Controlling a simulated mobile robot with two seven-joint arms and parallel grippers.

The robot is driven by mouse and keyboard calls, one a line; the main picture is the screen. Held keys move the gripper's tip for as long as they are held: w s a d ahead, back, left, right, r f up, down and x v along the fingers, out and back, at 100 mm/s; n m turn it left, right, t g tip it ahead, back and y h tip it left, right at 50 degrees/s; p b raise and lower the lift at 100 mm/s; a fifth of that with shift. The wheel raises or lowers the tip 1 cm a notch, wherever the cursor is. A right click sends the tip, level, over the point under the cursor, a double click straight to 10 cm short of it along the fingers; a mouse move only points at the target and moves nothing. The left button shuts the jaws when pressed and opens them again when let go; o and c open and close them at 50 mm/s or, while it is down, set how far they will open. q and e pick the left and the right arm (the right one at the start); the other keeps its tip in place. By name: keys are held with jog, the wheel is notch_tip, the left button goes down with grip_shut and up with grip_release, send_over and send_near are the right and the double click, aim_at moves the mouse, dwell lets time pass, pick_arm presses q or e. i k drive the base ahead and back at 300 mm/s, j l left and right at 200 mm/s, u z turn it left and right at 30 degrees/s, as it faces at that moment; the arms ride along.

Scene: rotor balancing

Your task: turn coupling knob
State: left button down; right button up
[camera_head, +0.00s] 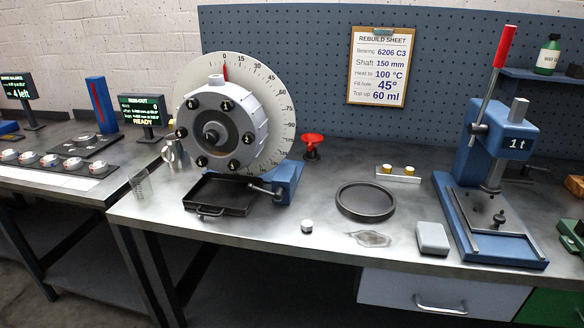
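A round grey housing (196,118) with several dark knob-like bolts around its face stands on the steel bench. A dark hub (214,136) sticks out from the middle of its face. I cannot tell which of these parts is the coupling knob. Behind the housing is a pale dial disc (270,100) marked in degrees, with a red pointer (226,73) near 0. A blue base (287,180) carries the unit, with a lever (264,190) at its front. Neither of my grippers shows in the head view.
A black tray (240,198) lies below the housing. A black ring (365,202), a grey block (432,238) and a blue press (500,150) stand to the right. A red funnel (312,141) is behind. A screen (142,110) reading READY and several discs are left.

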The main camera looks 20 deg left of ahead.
aim_at(210, 137)
jog(key=u, duration=1.2)
jog(key=i+l+u, duration=0.1)
jog(key=i+l, duration=0.2)
jog(key=i+l+u, duration=0.1)
jog(key=i+l, duration=0.15)
jog(key=l, duration=0.25)
jog(key=k+j+u, duration=0.15)
jog(key=j, duration=0.2)
jog(key=j+u, duration=0.15)
jog(key=j, duration=0.15)
